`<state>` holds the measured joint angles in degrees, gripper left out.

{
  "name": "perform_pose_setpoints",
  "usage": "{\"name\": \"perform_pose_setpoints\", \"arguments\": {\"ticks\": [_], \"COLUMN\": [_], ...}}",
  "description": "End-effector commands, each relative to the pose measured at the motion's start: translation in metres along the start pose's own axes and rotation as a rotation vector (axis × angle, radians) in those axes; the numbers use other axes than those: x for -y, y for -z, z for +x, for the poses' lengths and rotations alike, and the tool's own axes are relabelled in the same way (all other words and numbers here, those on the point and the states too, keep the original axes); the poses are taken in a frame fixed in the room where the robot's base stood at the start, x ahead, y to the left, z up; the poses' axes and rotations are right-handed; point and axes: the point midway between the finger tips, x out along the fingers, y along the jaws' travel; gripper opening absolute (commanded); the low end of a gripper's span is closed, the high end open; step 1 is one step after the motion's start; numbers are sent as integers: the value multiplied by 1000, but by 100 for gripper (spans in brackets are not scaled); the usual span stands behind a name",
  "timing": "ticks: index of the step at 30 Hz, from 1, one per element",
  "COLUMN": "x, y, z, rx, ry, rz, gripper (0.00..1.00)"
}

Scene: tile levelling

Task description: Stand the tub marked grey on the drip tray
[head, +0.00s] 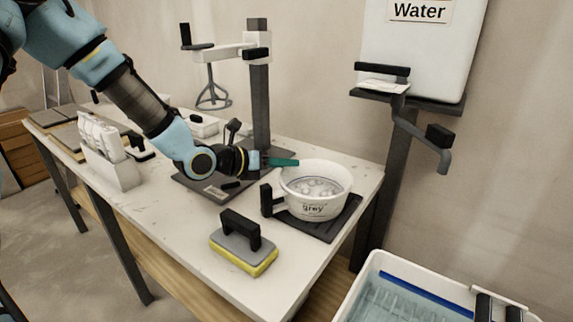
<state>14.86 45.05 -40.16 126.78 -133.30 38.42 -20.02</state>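The white round tub marked "grey" (313,209) stands upright near the right end of the bench, with a pale, lumpy content inside. Its black handle (267,199) points left. A dark flat tray (341,222), which looks like the drip tray, lies under the tub and shows at its right and front. The tub's base hides the rest of it. My gripper (284,161) is just behind and left of the tub, with its teal fingertips close to the rim. I cannot tell whether they touch it, and the finger gap is not visible.
A mixer stand (260,95) with a dark base rises behind my gripper. A yellow-and-grey sponge float (243,245) lies in front of the tub. A white holder (110,160) stands at the left. A water tank (415,50) hangs at the right above a water-filled bin (370,268).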

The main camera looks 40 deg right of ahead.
Motion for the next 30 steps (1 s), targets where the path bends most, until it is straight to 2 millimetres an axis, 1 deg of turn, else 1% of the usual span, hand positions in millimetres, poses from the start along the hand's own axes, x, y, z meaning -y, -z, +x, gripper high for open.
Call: {"name": "perform_pose_setpoints", "arguments": {"ticks": [9, 12, 15, 18, 21, 30], "x": [-1, -1, 0, 0, 0, 0], "y": [-1, 0, -1, 0, 1, 1], "z": [-65, -83, -97, -106, -109, -110], "rx": [1, 0, 1, 0, -1, -1], "ry": [-5, -4, -3, -2, 0, 0], "rz": [2, 1, 1, 1, 0, 0], "gripper": [39, 39, 39, 39, 39, 39]}}
